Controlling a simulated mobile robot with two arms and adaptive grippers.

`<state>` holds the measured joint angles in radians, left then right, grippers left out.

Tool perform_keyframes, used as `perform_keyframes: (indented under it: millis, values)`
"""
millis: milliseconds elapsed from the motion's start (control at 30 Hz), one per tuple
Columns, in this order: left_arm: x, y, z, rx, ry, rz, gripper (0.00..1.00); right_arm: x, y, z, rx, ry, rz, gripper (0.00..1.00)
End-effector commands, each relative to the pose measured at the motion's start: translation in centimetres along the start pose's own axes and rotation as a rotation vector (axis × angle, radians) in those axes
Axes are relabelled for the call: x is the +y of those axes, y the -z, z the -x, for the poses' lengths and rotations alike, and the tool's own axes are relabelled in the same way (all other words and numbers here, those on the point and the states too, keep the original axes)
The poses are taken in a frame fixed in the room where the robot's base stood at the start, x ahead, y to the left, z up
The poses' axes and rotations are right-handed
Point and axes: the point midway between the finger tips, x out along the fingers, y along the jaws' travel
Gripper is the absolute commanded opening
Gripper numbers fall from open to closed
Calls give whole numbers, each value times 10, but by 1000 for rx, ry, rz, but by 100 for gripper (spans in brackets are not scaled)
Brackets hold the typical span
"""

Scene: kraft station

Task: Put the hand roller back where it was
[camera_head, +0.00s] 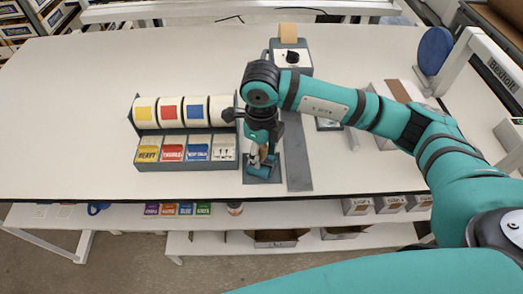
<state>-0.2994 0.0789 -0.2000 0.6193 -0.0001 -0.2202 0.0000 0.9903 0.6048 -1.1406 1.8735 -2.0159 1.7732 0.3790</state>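My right gripper (260,160) points down over a small dark grey pad (275,177) near the front of the white table. A small item with a tan part (263,153), probably the hand roller, shows between the fingers. The fingers hide most of it, so I cannot tell whether they grip it or only stand around it, or whether it touches the pad. My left gripper is not in view.
A label rack (188,166) with colored rolls stands left of the pad. A long grey strip (297,160) lies right of it. A tape dispenser (291,55) stands behind. The table's left half (70,110) is clear.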

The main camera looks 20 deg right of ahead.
Motion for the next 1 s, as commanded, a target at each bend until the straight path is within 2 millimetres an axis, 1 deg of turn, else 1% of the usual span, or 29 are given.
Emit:
perform_keyframes:
  millis: [267, 367, 433, 567, 800, 900, 1000]
  values:
    - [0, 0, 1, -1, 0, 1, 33, 0, 0, 1, 0, 0, 0, 46]
    - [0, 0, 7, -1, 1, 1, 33, 0, 0, 6, 0, 0, 0, 46]
    - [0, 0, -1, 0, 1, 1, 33, -1, -1, 11, -5, 1, 0, 46]
    - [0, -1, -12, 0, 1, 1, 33, -1, -2, 35, -7, 3, 1, 46]
    - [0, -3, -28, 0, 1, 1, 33, 0, -1, 87, -5, 2, 1, 46]
    - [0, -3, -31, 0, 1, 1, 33, -1, -1, 105, -4, 4, 0, 46]
    - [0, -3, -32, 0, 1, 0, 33, 0, 0, 116, -2, 2, 1, 46]
